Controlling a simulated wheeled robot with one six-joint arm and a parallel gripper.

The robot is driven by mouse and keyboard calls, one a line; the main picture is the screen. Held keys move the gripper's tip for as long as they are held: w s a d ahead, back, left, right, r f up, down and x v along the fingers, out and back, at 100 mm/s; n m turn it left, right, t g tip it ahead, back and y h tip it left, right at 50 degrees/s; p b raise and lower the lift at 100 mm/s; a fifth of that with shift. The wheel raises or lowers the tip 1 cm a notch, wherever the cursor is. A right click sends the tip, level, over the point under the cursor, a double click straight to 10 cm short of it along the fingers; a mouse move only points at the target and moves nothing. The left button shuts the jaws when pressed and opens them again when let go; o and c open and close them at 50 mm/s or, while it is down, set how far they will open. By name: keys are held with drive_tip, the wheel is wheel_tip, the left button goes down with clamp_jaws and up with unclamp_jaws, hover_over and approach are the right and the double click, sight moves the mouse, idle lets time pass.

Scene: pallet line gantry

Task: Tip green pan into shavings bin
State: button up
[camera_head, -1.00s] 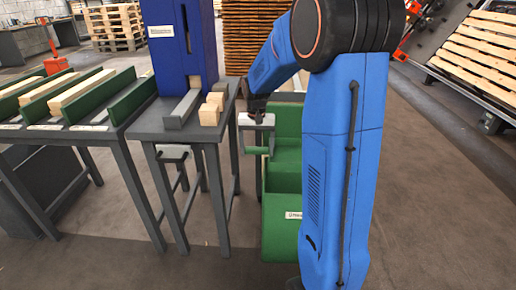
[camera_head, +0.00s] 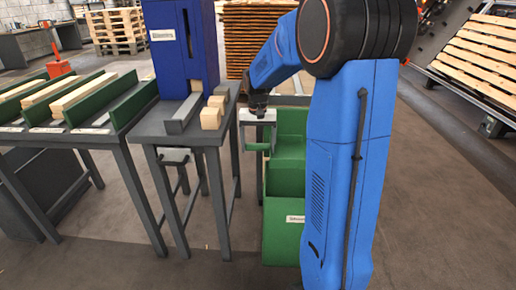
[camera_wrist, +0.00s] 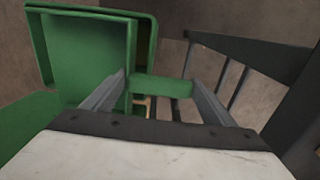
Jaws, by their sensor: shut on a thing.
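My gripper (camera_head: 257,142) is shut on a green handle bar, the handle of the green pan (camera_wrist: 160,88), which shows between the fingers in the wrist view. In the head view, it is just left of the green bodies, beside the small grey table. The shavings bin (camera_head: 283,240) is the tall green box with a white label, partly behind my blue arm. Green walls and a rim show at left in the wrist view; pan and bin overlap there in the same green, so I cannot tell their border. The pan's contents and exact tilt are hidden.
The grey table (camera_head: 150,128) left of the bin carries wooden blocks (camera_head: 212,115) and a grey rail beneath a blue machine (camera_head: 180,45). Green guides with planks stand farther left. Stacked pallets (camera_head: 258,45) are behind. The floor at right is clear up to a sloping pallet rack.

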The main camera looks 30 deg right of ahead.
drive_tip(key=shift+r, duration=1.35)
